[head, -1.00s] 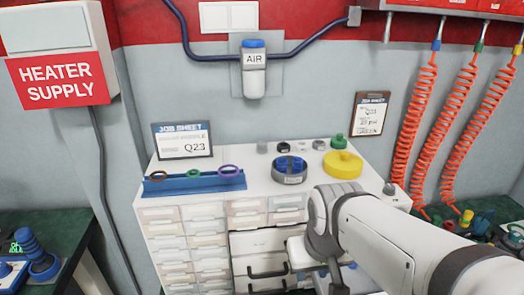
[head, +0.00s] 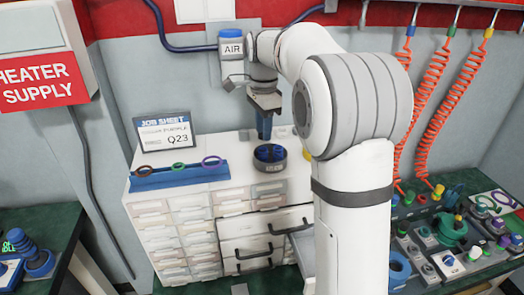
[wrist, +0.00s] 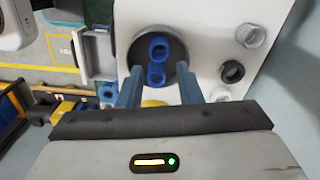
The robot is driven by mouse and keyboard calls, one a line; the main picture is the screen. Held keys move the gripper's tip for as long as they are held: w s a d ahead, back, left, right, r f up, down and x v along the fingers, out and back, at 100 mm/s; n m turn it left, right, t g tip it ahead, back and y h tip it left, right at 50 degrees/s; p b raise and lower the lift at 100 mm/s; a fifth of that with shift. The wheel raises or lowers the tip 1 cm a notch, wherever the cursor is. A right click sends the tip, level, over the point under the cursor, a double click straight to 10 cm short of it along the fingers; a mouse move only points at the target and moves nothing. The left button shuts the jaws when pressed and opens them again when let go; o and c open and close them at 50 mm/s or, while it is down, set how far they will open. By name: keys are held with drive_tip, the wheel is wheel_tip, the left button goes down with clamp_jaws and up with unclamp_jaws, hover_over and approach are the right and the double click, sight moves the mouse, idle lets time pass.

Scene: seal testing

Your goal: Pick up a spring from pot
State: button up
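The pot (head: 270,166) is a round, dark grey dish on the white cabinet top, with blue pieces inside. In the wrist view the pot (wrist: 179,46) holds blue ring-like pieces, which look like the springs (wrist: 157,50). They lie close together in its middle, and their coils are too small to make out. My gripper (head: 264,136) points down above the pot in the head view. In the wrist view its two fingers (wrist: 160,88) stand apart with nothing held between them, and the springs show in the gap between and beyond the tips.
A blue rack (head: 180,177) with coloured rings lies left of the pot, in front of a job sheet (head: 165,130). Grey ring-shaped parts (wrist: 232,71) sit near the pot in the wrist view. A drawer (head: 266,228) stands out below. My arm hides the cabinet's right side.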

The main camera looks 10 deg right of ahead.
sight(263, 149)
wheel_tip(263, 149, down, 8)
drive_tip(key=shift+r+p, duration=0.15)
drive_tip(key=shift+p, duration=0.2)
drive_tip(key=shift+c, duration=0.3)
drive_tip(key=c, duration=0.6)
drive_tip(key=shift+o, duration=0.2)
